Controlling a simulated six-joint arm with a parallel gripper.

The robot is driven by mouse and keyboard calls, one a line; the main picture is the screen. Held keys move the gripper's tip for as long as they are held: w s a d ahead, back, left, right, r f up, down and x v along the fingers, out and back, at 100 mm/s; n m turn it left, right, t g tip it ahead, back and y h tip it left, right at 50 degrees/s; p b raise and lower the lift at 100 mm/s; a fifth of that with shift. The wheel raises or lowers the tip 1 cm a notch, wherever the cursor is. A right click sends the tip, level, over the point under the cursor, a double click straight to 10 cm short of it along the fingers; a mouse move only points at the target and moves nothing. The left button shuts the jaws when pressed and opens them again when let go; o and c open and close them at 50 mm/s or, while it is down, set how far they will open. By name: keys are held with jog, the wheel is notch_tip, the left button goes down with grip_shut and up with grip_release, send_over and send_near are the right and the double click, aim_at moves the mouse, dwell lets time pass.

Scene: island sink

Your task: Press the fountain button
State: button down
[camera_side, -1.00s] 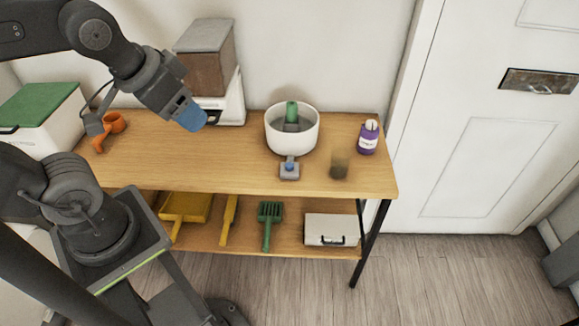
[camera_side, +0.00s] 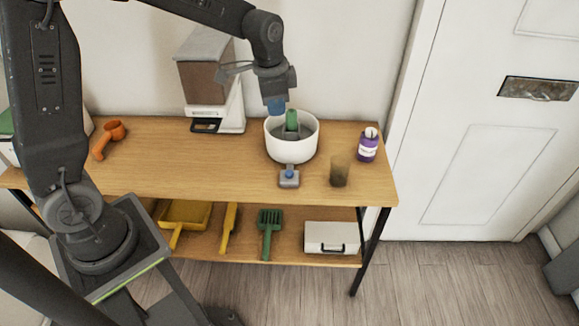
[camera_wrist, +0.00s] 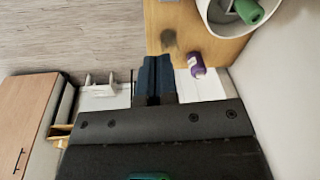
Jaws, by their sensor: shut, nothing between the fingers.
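The fountain is a white round bowl (camera_side: 291,151) with a green spout (camera_side: 291,120) in its middle, standing on the wooden table. The fountain button is a small blue knob (camera_side: 289,174) on a grey block (camera_side: 289,182) just in front of the bowl. My gripper (camera_side: 277,108) has blue fingers and is shut and empty. In the side view it hangs pointing down, overlapping the bowl's back left rim, and is apart from the button. The wrist view shows the shut fingers (camera_wrist: 156,72) and part of the bowl (camera_wrist: 208,15) at top right; the button is not seen there.
A brown translucent cup (camera_side: 340,171) stands right of the button, with a purple bottle (camera_side: 368,146) behind it. A food dispenser (camera_side: 214,90) stands at the back left, and an orange scoop (camera_side: 108,138) lies further left. The table's front middle is clear.

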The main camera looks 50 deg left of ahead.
aim_at(289, 173)
jog(key=w+a+f+m+g, duration=0.1)
jog(key=w+f+m, duration=0.1)
jog(key=w+f, duration=0.3)
notch_tip(289, 173, down, 4)
jog(key=shift+w+a+f, duration=0.15)
jog(key=shift+a+f, duration=0.1)
notch_tip(289, 173, down, 14)
jog(key=shift+r, duration=0.1)
dwell(0.3)
